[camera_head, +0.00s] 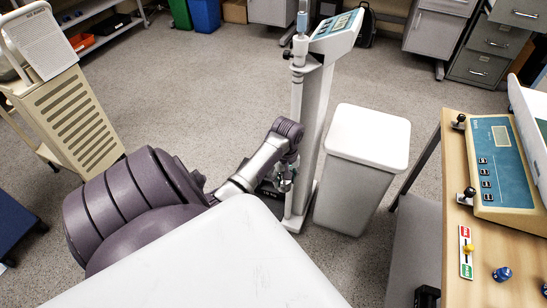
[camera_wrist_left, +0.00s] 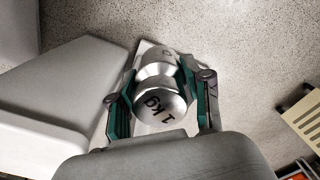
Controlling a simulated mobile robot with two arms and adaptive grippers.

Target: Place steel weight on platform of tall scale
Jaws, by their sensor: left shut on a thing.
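The tall scale (camera_head: 310,135) stands on the floor in the middle of the head view, with a pale upright column and a display head (camera_head: 336,27) on top. My left arm reaches to the foot of its column. My left gripper (camera_head: 287,178) is low beside the column. In the left wrist view the gripper (camera_wrist_left: 160,100) is shut on the steel weight (camera_wrist_left: 162,106), a shiny cylinder with a narrow neck marked "1 kg". A pale flat surface shows behind the weight; I cannot tell whether the weight touches it. The platform is mostly hidden by my arm in the head view.
A white lidded bin (camera_head: 367,138) stands close to the right of the scale. A wooden table (camera_head: 490,240) with a blue-panelled device (camera_head: 502,160) is at the right. A beige slatted cart (camera_head: 70,120) is at the left. The floor behind is open.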

